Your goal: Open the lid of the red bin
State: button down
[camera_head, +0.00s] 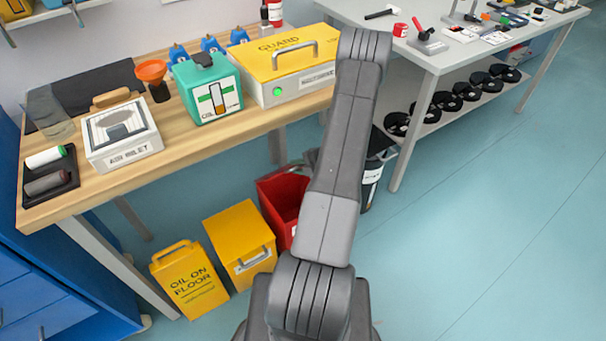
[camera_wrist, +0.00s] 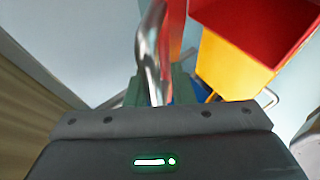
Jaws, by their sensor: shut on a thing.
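The red bin (camera_head: 283,203) stands on the floor below the wooden bench, partly behind my arm. Its dark red inside shows from above. In the wrist view its red open top (camera_wrist: 268,25) is at upper right. My gripper (camera_wrist: 158,92) is shut on a bent metal handle (camera_wrist: 150,50). Just beyond the handle is a narrow red strip (camera_wrist: 176,30), which looks like the lid seen nearly edge-on, raised from the bin. In the head view my gripper is hidden behind my arm.
A dark bin with a white label (camera_head: 373,177) is to the right. The bench (camera_head: 190,140) overhangs behind. Floor at right (camera_head: 490,220) is clear.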

jog(key=shift+w+a+r+p, duration=0.35)
jog(key=shift+w+a+r, duration=0.3)
jog(key=shift+w+r, duration=0.25)
jog(key=shift+w, duration=0.1)
jog(key=c, duration=1.6)
grip_release()
jog(key=shift+o, duration=0.7)
jog(key=shift+a+f, duration=0.1)
jog(key=shift+f, duration=0.05)
jog(key=v, duration=1.4)
jog(key=shift+p, duration=0.45)
jog(key=shift+a, duration=0.1)
